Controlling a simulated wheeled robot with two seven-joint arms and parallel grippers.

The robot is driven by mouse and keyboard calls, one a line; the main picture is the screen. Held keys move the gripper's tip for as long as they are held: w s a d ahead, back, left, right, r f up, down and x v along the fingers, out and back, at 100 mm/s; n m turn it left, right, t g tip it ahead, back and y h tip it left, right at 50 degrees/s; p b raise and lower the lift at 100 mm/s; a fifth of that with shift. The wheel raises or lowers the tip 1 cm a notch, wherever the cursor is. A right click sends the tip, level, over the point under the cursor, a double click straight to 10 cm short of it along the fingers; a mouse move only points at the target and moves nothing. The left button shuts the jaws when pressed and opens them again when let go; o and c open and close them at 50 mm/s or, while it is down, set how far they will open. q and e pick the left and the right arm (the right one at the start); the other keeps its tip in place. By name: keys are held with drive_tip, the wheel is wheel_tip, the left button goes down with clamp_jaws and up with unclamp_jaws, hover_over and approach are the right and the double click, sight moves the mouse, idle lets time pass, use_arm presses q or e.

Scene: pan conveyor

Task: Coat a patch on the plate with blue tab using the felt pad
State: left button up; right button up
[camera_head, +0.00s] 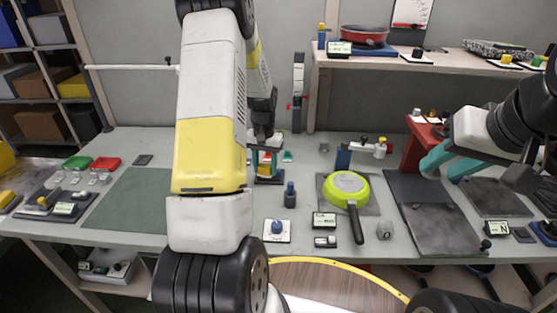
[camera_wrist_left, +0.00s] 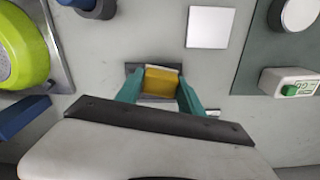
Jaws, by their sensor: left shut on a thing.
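My left gripper (camera_head: 264,158) is low over the back middle of the table, largely behind my own arm. In the left wrist view its teal fingers (camera_wrist_left: 160,92) are shut on a yellow block (camera_wrist_left: 160,80), which seems to be the felt pad's grip. A dark base shows behind the block; I cannot tell whether the block is clear of it. I see no blue tab clearly on either. My right gripper (camera_head: 452,163) is open and empty at the right.
The green mat (camera_head: 130,200) is largely clear. Dark slabs (camera_head: 440,230) lie at right.

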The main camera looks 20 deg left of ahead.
use_arm(q)
drive_tip(key=shift+r, duration=2.6)
